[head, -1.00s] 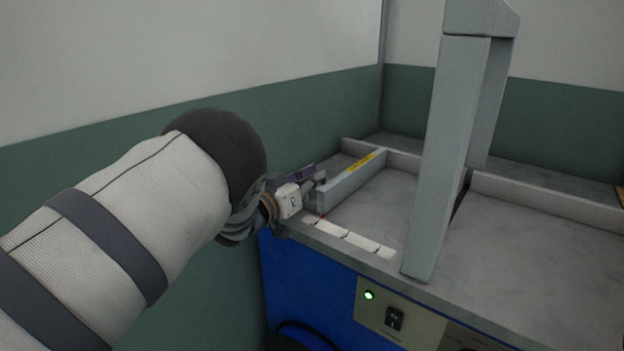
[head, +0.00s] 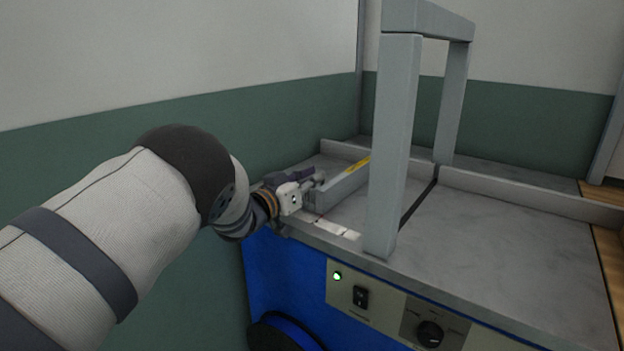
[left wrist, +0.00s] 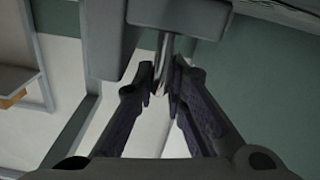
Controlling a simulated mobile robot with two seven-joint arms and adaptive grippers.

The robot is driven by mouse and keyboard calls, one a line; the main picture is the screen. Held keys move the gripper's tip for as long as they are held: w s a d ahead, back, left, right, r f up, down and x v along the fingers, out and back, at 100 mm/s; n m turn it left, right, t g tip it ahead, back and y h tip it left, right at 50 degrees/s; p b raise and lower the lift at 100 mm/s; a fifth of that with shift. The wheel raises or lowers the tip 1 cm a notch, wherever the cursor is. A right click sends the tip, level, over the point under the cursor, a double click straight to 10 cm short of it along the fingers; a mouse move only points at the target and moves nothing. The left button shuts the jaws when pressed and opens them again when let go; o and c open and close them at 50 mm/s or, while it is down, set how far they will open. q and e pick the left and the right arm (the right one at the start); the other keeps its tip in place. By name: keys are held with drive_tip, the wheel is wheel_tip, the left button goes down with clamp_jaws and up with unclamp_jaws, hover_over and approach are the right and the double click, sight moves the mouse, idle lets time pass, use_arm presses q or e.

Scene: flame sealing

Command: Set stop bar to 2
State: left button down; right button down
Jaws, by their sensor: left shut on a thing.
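The stop bar (head: 343,185) is a grey upright strip with a yellow label on its top edge. It stands on the left part of the machine's grey top. My left gripper (head: 318,179) is at its near end and is shut on a thin metal part, seemingly the bar's handle. In the left wrist view the fingers (left wrist: 163,88) close around this thin shiny piece (left wrist: 164,62). My right gripper is out of view.
A grey upright frame (head: 391,150) stands on the machine top, right of the bar. The bare top (head: 500,235) stretches right of it. The blue front carries a green light (head: 337,276), a switch (head: 361,297) and a knob (head: 430,333). A green and white wall is behind.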

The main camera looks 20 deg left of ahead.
use_arm(q)
drive_tip(key=c, duration=1.7)
unclamp_jaws()
drive_tip(key=shift+f, duration=0.2)
drive_tip(key=shift+r, duration=0.1)
drive_tip(key=v, duration=1.2)
drive_tip(key=shift+s, duration=0.1)
